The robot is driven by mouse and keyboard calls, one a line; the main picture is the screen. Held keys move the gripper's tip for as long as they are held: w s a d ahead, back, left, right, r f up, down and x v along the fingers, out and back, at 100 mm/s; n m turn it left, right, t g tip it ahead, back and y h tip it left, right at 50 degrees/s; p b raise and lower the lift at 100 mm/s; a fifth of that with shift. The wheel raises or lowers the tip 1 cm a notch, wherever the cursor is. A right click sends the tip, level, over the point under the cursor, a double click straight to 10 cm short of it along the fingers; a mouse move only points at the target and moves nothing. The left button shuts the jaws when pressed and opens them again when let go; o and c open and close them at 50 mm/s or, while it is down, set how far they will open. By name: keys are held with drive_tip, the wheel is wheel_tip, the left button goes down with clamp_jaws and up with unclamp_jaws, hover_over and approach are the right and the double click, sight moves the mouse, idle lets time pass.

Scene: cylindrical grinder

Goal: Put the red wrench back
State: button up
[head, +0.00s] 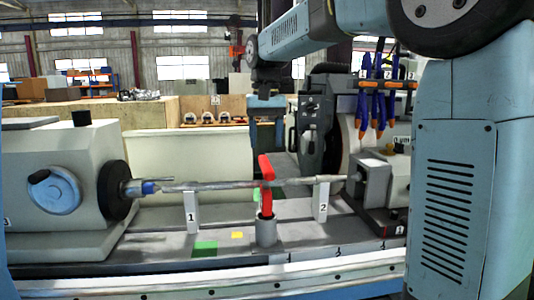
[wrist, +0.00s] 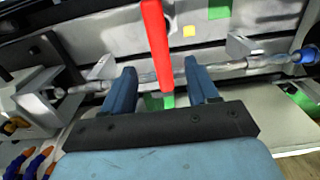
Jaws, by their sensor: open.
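The red wrench (head: 267,185) stands upright in a grey cylindrical holder (head: 266,232) on the machine bed, in front of the long metal shaft (head: 225,186). In the wrist view the wrench (wrist: 157,45) runs from the top edge down toward the space between my fingers. My gripper (wrist: 162,84) is open, with its two blue fingers apart and nothing clamped between them. In the head view my gripper (head: 266,125) hangs above and behind the wrench. I cannot tell whether a finger touches it. The wrench's lower end is hidden in the holder.
The shaft rests on supports marked 1 (head: 191,212) and 2 (head: 321,202). A green patch (head: 205,248) and a yellow patch (head: 237,235) lie on the bed. Blue and orange tools (head: 372,105) hang at the back right. A wooden bench (head: 150,112) stands behind.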

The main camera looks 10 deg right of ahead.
drive_tip(key=shift+r, duration=0.45)
drive_tip(key=shift+s+d, duration=0.2)
drive_tip(key=shift+s, duration=0.1)
drive_tip(key=s+d+f+t, duration=0.2)
drive_tip(key=s+d+f, duration=0.1)
drive_tip(key=s, duration=0.5)
drive_tip(key=s+d+f+t, duration=0.1)
drive_tip(key=s+d+f, duration=0.3)
drive_tip(key=s, duration=0.4)
drive_tip(key=s+d+f+t, duration=0.2)
drive_tip(key=s+d+f, duration=0.2)
drive_tip(key=s+d, duration=0.2)
drive_tip(key=s, duration=0.2)
drive_tip(key=shift+s+f+t, duration=0.15)
drive_tip(key=shift+s+t, duration=0.15)
drive_tip(key=shift+s, duration=0.05)
drive_tip(key=shift+c, duration=0.3)
